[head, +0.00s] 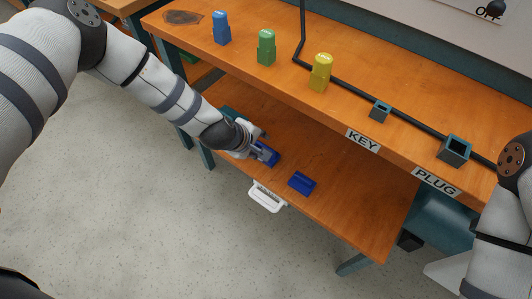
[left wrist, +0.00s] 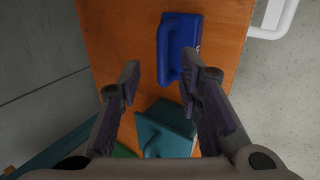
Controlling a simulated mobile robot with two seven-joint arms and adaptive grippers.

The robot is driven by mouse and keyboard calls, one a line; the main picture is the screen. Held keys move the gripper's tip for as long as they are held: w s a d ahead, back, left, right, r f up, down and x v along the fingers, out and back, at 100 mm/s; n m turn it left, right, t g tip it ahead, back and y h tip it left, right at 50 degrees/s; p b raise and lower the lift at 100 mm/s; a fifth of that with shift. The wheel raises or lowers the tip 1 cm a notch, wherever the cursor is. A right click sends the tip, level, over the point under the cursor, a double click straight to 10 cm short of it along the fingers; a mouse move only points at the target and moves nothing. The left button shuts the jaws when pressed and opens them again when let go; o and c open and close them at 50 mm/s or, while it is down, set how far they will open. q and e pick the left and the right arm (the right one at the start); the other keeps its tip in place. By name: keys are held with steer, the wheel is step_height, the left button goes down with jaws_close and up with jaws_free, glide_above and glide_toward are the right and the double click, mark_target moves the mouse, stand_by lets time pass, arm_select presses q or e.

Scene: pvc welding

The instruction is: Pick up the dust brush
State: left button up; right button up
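A blue block-like tool with a raised handle (left wrist: 168,50), likely the dust brush, lies on the lower orange shelf; no bristles show. My right gripper is out of view.
A teal block (left wrist: 168,130) is close under the left fingers. A white handled piece (head: 266,196) is at the shelf's front edge. The upper bench (head: 225,52) overhangs the shelf and carries blue, green and yellow pieces. The shelf's right part is clear.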

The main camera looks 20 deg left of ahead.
mark_target(264, 146)
arm_select(q)
steer(key=x, duration=0.3)
steer(key=shift+s+f, duration=0.2)
steer(key=shift+f, duration=0.05)
steer(key=shift+w, duration=0.1)
steer(key=shift+r, duration=0.1)
steer(key=shift+c, duration=0.2)
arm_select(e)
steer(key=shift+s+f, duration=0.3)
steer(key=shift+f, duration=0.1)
arm_select(q)
jaws_close()
